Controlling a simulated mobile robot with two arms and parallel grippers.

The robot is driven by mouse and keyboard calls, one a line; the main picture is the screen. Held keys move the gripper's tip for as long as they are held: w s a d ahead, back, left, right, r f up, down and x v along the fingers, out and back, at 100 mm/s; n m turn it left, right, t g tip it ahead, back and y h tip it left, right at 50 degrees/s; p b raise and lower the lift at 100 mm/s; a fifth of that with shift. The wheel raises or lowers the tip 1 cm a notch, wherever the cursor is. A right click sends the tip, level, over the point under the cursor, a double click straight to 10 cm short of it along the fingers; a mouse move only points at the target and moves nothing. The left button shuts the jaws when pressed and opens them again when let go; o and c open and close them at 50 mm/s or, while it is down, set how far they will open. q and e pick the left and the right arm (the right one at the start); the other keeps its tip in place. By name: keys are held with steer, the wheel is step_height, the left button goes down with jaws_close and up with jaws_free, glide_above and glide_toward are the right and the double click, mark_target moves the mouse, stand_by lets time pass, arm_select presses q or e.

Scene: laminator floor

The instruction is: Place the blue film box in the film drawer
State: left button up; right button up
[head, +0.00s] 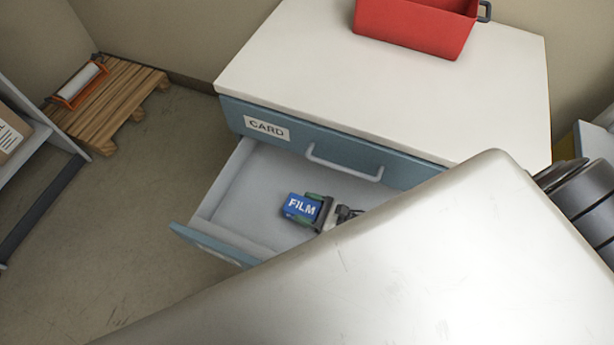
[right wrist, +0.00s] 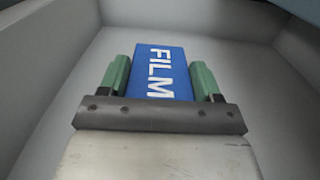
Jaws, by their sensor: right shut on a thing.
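The blue film box (head: 302,208) carries white FILM lettering. In the head view it is inside or just above the open lower drawer (head: 232,196), over its pale floor. My right gripper (head: 322,210) is shut on the box. In the right wrist view, the gripper's green fingers (right wrist: 160,78) flank the film box (right wrist: 165,70), with the drawer's grey floor and walls around it. I cannot tell whether the box touches the floor. The drawer's front label is too slanted to read, and my arm hides its right part. My left gripper is not in view.
The upper drawer (head: 225,112), labelled CARD, is closed above the open one. A red bin (head: 415,25) stands on the white cabinet top (head: 300,60). A wooden pallet (head: 115,95) with an orange-framed roll lies at the far left. The floor left of the cabinet is clear.

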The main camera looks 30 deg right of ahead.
steer(key=shift+f, duration=0.65)
steer(key=shift+f+b, duration=0.2)
steer(key=shift+b, duration=0.1)
steer(key=o, duration=1.1)
steer(key=shift+c, duration=0.2)
steer(key=shift+r, duration=0.15)
steer(key=shift+s+d+p, duration=0.1)
steer(key=shift+d+p, duration=0.05)
steer(key=shift+p, duration=0.15)
steer(key=v, duration=1.1)
steer(key=shift+s+d, duration=0.2)
steer(key=shift+s, duration=0.05)
